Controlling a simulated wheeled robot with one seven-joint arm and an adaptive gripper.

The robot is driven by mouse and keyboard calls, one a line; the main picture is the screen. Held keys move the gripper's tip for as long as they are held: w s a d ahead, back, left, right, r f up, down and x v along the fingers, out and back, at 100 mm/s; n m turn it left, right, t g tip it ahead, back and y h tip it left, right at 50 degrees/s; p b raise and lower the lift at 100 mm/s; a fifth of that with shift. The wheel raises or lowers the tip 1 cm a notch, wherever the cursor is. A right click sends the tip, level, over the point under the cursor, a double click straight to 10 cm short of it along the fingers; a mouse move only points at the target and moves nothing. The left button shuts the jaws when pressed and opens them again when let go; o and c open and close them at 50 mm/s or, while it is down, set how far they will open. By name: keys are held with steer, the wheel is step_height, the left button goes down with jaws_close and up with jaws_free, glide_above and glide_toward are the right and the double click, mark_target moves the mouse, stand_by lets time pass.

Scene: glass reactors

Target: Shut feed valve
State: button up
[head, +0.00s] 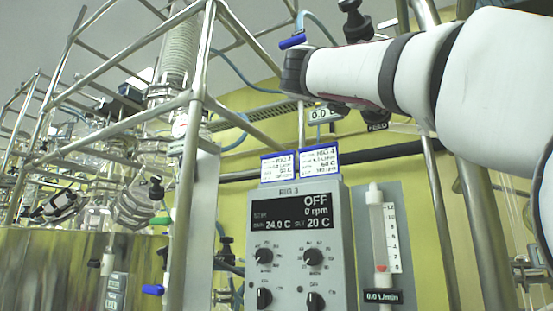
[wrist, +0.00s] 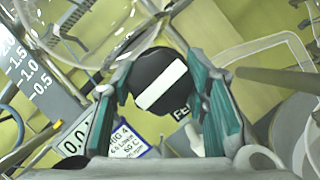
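The feed valve's black round knob (wrist: 158,75) is in the middle of the wrist view, with a white bar across its face sloping up to the right. My gripper (wrist: 160,70) has one teal-padded finger on each side of this knob. The fingers are apart, and their tips come right up to the knob's edges; whether they press on it cannot be told. A partly hidden black label (wrist: 181,112) is beside the knob. In the head view, the FEED label (head: 377,126) shows just below my arm. My gripper and the knob are hidden there.
The RIG 3 control box (head: 300,250) reads OFF and 0 rpm, with tags on top. A flowmeter (head: 377,235) reading 0.0 L/min is to its right. Metal frame tubes (head: 195,130) and glassware (head: 135,200) fill the left.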

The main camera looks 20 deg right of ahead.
steer(key=shift+o, duration=1.4)
steer(key=shift+a, duration=0.1)
steer(key=v, duration=1.2)
